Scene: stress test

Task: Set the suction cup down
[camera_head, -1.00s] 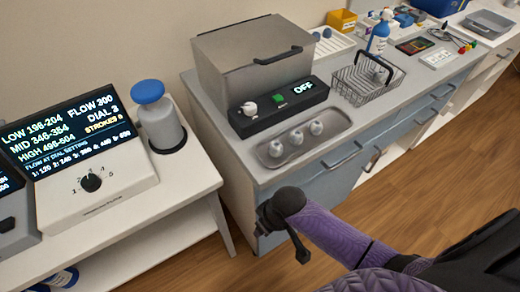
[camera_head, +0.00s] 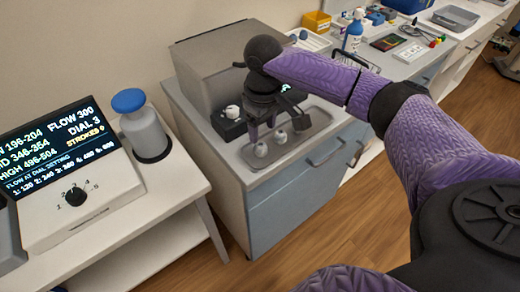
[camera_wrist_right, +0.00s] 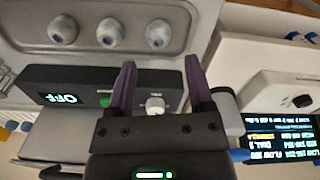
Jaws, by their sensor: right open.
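My right gripper (camera_head: 262,130) is over the front of the metal box and its shallow tray (camera_head: 247,161). In the right wrist view its two purple fingers (camera_wrist_right: 160,66) are apart with nothing held between them. Three pale, rounded pieces (camera_wrist_right: 110,33) sit in a row in the tray; I cannot tell whether one is the suction cup. In the head view two of them show, one at the near left (camera_head: 261,150), and my gripper hides part of the tray. My left gripper is not in view.
The metal box (camera_head: 200,62) has a black front panel with a white knob (camera_wrist_right: 155,104) and an OFF display (camera_wrist_right: 62,98). On the left bench stand a blue-topped canister (camera_head: 143,130) and a dial unit (camera_head: 85,205). A wire basket is partly hidden behind my arm.

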